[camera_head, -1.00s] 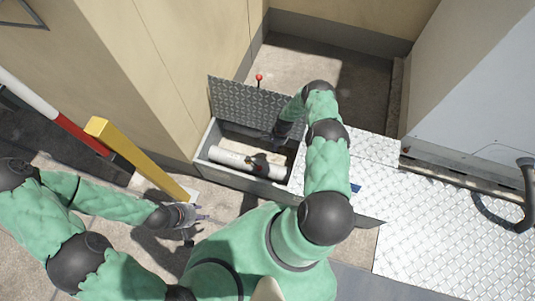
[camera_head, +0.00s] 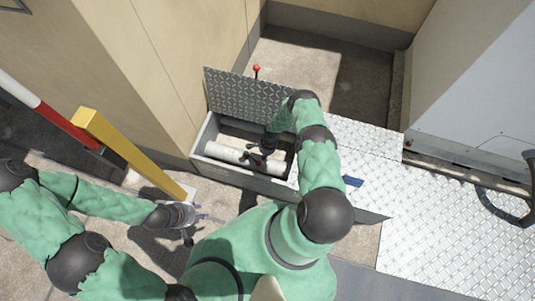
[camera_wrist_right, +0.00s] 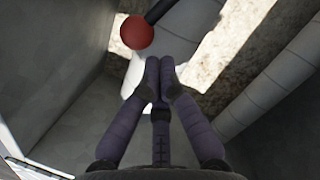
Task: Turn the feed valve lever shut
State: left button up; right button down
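The feed valve sits in an open floor box (camera_head: 240,182), on a pale pipe (camera_head: 226,153) with dark fittings (camera_head: 254,161). In the right wrist view a lever (camera_wrist_right: 160,10) with a red ball end (camera_wrist_right: 137,32) lies just beyond my right gripper (camera_wrist_right: 157,62). The fingertips are together with nothing visible between them; the ball is slightly left of them, and contact cannot be told. In the head view my right gripper (camera_head: 268,146) reaches into the box beside the fittings, partly hidden by its arm. My left gripper (camera_head: 197,223) is open and empty near the ground.
The box's checkered lid (camera_head: 235,95) stands open behind it, with a red knob (camera_head: 256,68) above its edge. A yellow post (camera_head: 125,150) is at left. Checkered plates (camera_head: 440,240) and a grey condenser unit (camera_head: 480,90) are at right. A blue object (camera_head: 353,181) lies on the plates.

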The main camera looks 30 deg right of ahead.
dwell(0.4)
pick_arm(q)
jog(key=shift+r+p, duration=0.6)
pick_arm(e)
jog(key=shift+s+a+m, duration=0.15)
jog(key=shift+a+m, duration=0.1)
jog(key=shift+m, duration=0.45)
pick_arm(q)
jog(key=shift+r, duration=0.2)
pick_arm(e)
jog(key=shift+s, duration=0.1)
